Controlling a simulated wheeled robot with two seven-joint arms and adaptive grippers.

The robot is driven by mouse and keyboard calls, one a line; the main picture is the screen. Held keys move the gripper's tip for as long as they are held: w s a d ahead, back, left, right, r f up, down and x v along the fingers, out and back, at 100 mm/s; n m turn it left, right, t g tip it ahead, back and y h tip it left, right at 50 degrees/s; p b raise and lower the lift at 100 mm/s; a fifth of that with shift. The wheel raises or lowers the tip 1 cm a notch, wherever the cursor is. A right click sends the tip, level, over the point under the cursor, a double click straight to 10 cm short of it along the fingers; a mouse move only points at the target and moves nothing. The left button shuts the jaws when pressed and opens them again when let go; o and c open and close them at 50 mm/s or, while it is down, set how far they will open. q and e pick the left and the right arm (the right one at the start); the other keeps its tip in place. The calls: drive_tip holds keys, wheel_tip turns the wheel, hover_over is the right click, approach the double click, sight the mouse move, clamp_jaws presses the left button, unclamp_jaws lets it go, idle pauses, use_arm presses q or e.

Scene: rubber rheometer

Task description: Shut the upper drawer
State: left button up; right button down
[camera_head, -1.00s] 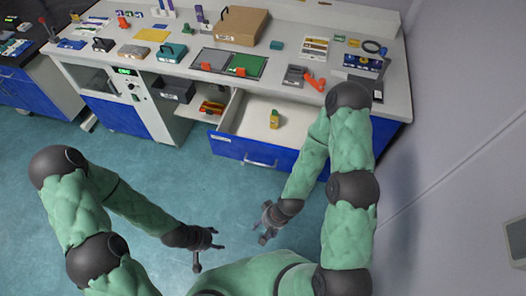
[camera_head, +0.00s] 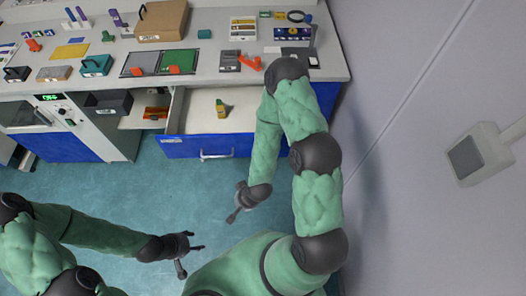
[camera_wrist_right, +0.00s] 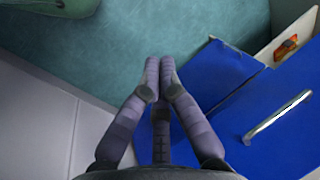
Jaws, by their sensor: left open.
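The upper drawer (camera_head: 208,147) is pulled out of the bench.
The bench top (camera_head: 215,75) carries a cardboard box (camera_head: 162,20), a green mat (camera_head: 178,62), an orange tool (camera_head: 250,62) and several small items. A wall is at right. The floor (camera_head: 120,190) in front is clear.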

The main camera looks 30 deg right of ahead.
drive_tip(key=d+r+m+t+h, duration=0.45)
drive_tip(key=d+m, duration=0.25)
drive_tip(key=m, duration=0.2)
drive_tip(key=d+r+m+t+h, duration=0.3)
drive_tip(key=d+r+m+h, duration=0.15)
drive_tip(key=d+m, duration=0.3)
drive_tip(key=w+r+b+x, duration=0.1)
drive_tip(key=b+x, duration=0.1)
drive_tip(key=x, duration=1.2)
drive_tip(key=shift+a+b, duration=0.25)
drive_tip(key=shift+b, duration=0.1)
drive_tip(key=shift+m, duration=0.35)
